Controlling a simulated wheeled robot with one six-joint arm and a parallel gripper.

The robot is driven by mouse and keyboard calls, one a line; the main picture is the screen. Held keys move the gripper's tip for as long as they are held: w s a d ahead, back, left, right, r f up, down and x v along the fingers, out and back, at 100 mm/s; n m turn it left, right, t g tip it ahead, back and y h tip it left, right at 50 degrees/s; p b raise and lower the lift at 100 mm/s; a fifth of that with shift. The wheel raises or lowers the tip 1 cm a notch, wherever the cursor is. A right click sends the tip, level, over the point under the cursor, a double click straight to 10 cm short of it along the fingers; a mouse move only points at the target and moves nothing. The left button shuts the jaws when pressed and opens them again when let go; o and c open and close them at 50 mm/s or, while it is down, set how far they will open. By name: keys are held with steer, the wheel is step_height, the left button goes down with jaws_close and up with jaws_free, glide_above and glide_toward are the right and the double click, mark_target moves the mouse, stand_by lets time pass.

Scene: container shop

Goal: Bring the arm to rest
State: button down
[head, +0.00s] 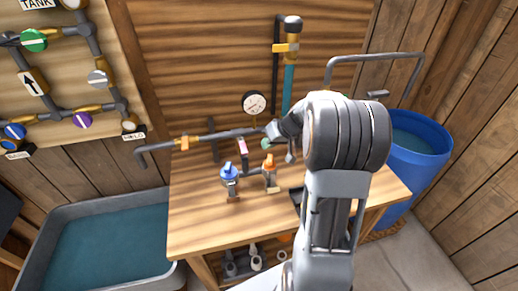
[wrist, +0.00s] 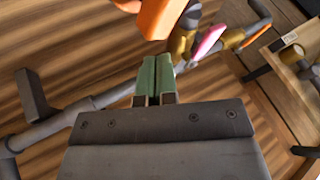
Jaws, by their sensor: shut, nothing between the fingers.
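My gripper (head: 267,144) is at the end of my raised arm, above the wooden workbench (head: 205,215) in the head view. In the wrist view its two green fingers (wrist: 154,80) are pressed together with nothing between them. The orange valve handle (head: 269,161) is just below the gripper in the head view. It also shows at the top of the wrist view (wrist: 160,14), apart from the fingertips. My forearm hides part of the bench's right side.
A blue-handled valve (head: 230,172), a pink handle (head: 243,146) and a pressure gauge (head: 255,103) are around the gripper. A grey pipe (head: 205,139) runs behind them. A grey water tank (head: 110,245) is left, a blue barrel (head: 425,165) right.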

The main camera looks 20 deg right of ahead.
steer(key=a+v, duration=0.1)
steer(key=v, duration=0.8)
steer(key=s+a+f+m+g+h, duration=0.2)
steer(key=s+a+f+m+h, duration=0.1)
steer(key=s+f+m, duration=0.3)
steer(key=s+a+r+n+h, duration=0.2)
steer(key=s+a+n, duration=0.3)
steer(key=s+a, duration=0.5)
steer(key=a, duration=0.2)
steer(key=shift+a+r+n+t+b, duration=0.3)
steer(key=shift+a+r+n+b, duration=0.05)
steer(key=shift+a+n, duration=0.05)
